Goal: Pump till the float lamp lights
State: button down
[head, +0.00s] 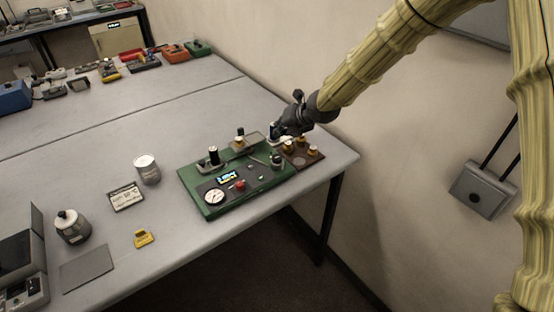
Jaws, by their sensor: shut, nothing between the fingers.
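A green board (212,209) lies on the grey table and carries a dark panel with a round white gauge (215,196), a small lit display (227,178) and a red knob (240,185). Black-topped and brass-topped fittings stand along its back. Which part is the pump and which is the float lamp I cannot tell at this size. My gripper (275,134) is at the board's back right corner, by a dark upright fitting, shut and empty. Its fingertips are small and partly hidden among the fittings, and I cannot tell whether they touch anything.
A brown block (314,157) with brass weights sits right of the board. Tools line the far table. A wall runs close behind my arm.

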aim_at(280, 156)
jog(key=shift+f+b, duration=2)
jog(key=shift+f, duration=1.55)
jog(key=shift+f, duration=0.1)
jog(key=shift+f+b, duration=0.3)
jog(key=shift+b, duration=0.05)
jog(key=shift+f+b, duration=0.65)
jog(key=shift+f, duration=0.25)
jog(key=shift+r, duration=0.1)
jog(key=shift+r+p, duration=0.9)
jog(key=shift+r, duration=0.3)
jog(key=shift+r+p, duration=1.65)
jog(key=shift+r, duration=0.85)
